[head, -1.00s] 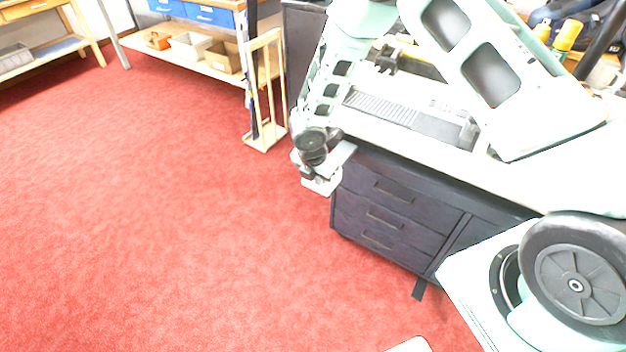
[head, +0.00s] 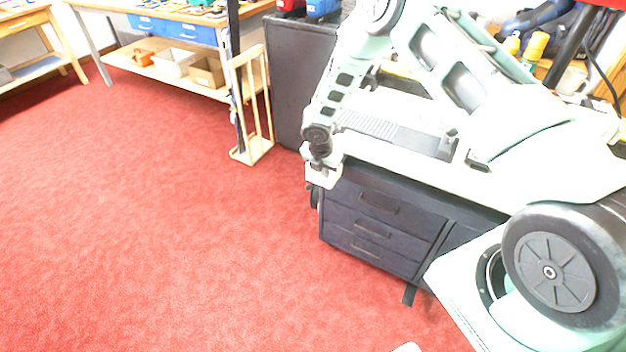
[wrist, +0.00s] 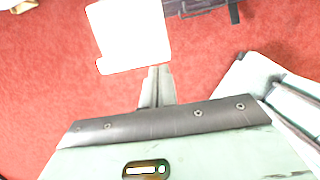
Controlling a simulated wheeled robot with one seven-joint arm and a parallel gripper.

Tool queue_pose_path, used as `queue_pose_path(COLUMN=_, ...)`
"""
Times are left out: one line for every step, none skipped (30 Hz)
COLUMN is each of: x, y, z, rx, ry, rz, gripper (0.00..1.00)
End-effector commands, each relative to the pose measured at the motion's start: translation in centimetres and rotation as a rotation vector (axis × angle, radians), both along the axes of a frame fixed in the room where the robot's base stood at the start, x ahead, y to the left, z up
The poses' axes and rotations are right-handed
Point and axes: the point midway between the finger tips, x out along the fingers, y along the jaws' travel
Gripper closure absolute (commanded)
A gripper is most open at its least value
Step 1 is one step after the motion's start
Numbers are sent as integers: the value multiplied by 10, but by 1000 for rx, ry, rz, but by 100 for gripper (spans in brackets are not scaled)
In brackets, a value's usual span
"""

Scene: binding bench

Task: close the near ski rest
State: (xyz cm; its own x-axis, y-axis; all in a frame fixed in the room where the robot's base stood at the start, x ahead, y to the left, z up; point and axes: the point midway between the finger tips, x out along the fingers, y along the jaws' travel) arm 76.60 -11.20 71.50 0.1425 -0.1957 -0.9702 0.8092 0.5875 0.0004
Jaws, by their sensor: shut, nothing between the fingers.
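My gripper (head: 322,180) hangs over the left end of the workbench, beside the dark drawer cabinet (head: 370,220). In the wrist view its two fingers (wrist: 157,86) are together with nothing between them. On the pale bench top (head: 400,165) lies a long grey ribbed piece (head: 370,123), with a dark block (head: 428,142) at its right end. I cannot tell which part is the near ski rest or whether it is open. My arm hides part of the bench. A bright white shape (wrist: 128,32) lies just beyond the fingertips in the wrist view; its detail is washed out.
A second bench with bins (head: 172,62) is at the back left. The carpet (head: 150,240) at left is clear.

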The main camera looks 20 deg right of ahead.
Motion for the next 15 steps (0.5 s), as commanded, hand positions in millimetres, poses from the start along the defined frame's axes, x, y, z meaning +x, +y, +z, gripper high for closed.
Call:
queue_pose_path(x=8, y=-13, z=2, rx=-1, ry=-2, rz=-7, gripper=100)
queue_pose_path(x=12, y=-18, z=2, rx=-1, ry=-2, rz=-7, gripper=100)
queue_pose_path(x=17, y=-25, z=1, rx=-1, ry=-2, rz=-8, gripper=100)
queue_pose_path(x=20, y=-29, z=1, rx=-1, ry=-2, rz=-6, gripper=100)
queue_pose_path(x=23, y=-34, z=1, rx=-1, ry=-1, rz=-5, gripper=100)
queue_pose_path(x=27, y=-39, z=1, rx=-1, ry=-2, rz=-6, gripper=100)
queue_pose_path(x=30, y=-42, z=1, rx=-1, ry=-1, rz=-5, gripper=100)
queue_pose_path(x=32, y=-45, z=0, rx=-2, ry=-1, rz=-3, gripper=100)
queue_pose_path(x=34, y=-48, z=0, rx=-1, ry=0, rz=-4, gripper=100)
queue_pose_path(x=36, y=-50, z=0, rx=-1, ry=0, rz=-3, gripper=100)
queue_pose_path(x=37, y=-52, z=0, rx=-1, ry=0, rz=-3, gripper=100)
queue_pose_path(x=39, y=-54, z=0, rx=-1, ry=-1, rz=-2, gripper=100)
queue_pose_path(x=39, y=-55, z=0, rx=-1, ry=-1, rz=-1, gripper=100)
queue_pose_path(x=40, y=-55, z=0, rx=-1, ry=-1, rz=0, gripper=100)
queue_pose_path(x=41, y=-56, z=0, rx=-2, ry=-1, rz=0, gripper=100)
